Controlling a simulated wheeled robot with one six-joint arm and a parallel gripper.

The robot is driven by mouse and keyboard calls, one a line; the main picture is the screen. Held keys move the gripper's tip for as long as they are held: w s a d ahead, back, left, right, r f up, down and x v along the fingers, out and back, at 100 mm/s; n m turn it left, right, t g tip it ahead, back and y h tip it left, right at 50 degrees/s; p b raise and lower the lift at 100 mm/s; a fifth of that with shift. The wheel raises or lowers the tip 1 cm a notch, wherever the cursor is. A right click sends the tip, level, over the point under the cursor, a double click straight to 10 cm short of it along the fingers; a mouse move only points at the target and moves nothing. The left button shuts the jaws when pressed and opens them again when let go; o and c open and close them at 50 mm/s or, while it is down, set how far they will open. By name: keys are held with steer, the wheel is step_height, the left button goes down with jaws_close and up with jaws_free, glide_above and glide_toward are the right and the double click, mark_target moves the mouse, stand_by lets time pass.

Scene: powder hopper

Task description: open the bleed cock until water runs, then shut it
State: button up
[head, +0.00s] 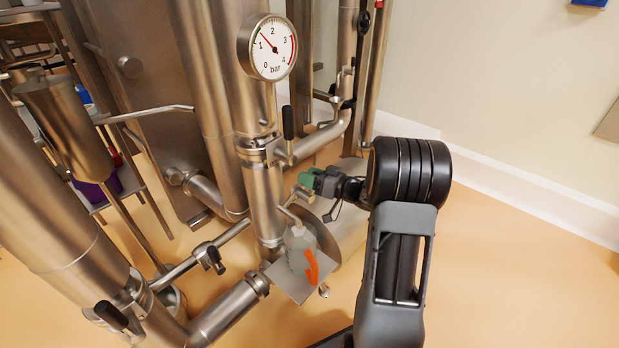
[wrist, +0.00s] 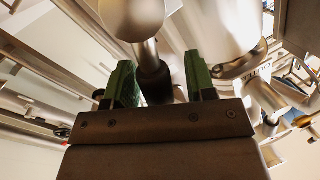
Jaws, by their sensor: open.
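My gripper (head: 308,182) has green fingertips and reaches left toward the pipework, low beside the vertical steel pipe. In the wrist view its two green fingers (wrist: 162,82) stand apart. A dark cylindrical grip (wrist: 155,84) on a bright metal stem shows between them; I cannot tell whether it touches either finger. This may be the bleed cock's lever, but the head view hides that spot behind my gripper. Above my gripper, a black-handled valve (head: 288,122) sits on the vertical pipe, its handle upright. No running water is visible.
A round pressure gauge (head: 267,47) reads between 1 and 2 bar. A pale bottle with orange marking (head: 302,252) stands on a small metal plate (head: 290,288) just below my gripper. Pipes crowd the left; the floor at right is clear.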

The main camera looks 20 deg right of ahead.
jaws_close()
stand_by(0.3)
steer(key=shift+a, duration=0.1)
